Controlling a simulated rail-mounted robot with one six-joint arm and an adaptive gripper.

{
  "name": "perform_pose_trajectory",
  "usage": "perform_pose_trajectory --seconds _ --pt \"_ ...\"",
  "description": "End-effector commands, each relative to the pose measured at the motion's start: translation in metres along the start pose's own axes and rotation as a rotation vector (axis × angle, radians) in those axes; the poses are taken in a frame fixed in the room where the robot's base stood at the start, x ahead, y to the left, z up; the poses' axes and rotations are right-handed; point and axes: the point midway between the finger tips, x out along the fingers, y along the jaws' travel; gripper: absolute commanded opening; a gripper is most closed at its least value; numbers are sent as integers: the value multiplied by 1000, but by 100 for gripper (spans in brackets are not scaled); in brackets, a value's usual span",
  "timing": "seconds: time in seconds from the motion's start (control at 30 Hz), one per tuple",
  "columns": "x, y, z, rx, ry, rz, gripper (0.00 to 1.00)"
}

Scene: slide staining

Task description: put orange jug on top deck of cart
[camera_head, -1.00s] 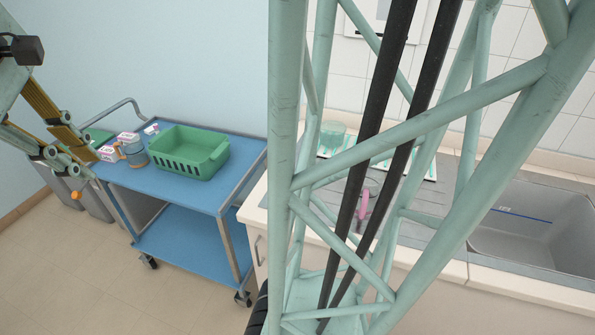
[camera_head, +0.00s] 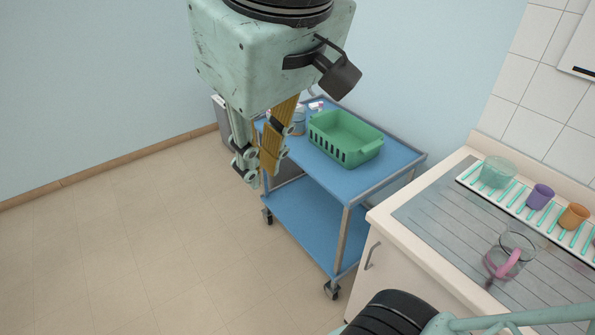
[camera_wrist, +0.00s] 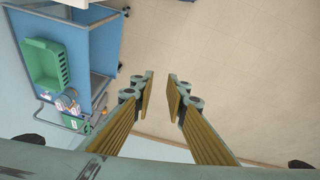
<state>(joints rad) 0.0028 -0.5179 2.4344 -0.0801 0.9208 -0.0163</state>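An orange cup-like vessel (camera_head: 573,216), the only one that could be the orange jug, stands on the white striped rack at the right in the head view. The blue cart (camera_head: 352,184) stands left of the counter, with bare top deck at its front and right. My gripper (camera_head: 263,178) hangs with its fingers down, in front of the cart's left end in the head view. In the wrist view its fingers (camera_wrist: 161,79) are apart with only floor between them. The cart also shows at the left of the wrist view (camera_wrist: 90,22).
A green basket (camera_head: 340,143) and small containers (camera_head: 299,122) occupy the cart's top deck. On the counter are a purple cup (camera_head: 540,196), a pale green bowl (camera_head: 497,172) and a clear vessel with a pink handle (camera_head: 508,262). Open floor lies left.

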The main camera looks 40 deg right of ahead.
Motion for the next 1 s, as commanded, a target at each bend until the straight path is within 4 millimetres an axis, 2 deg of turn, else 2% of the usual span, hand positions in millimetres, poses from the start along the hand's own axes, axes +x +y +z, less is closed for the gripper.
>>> perform_pose_trajectory --seconds 0.03,0.2,1.0 --pt "5 -9 23 23 0 -23 14" --pt "4 -20 34 56 27 -52 14" --pt "5 -25 37 70 31 -65 14"
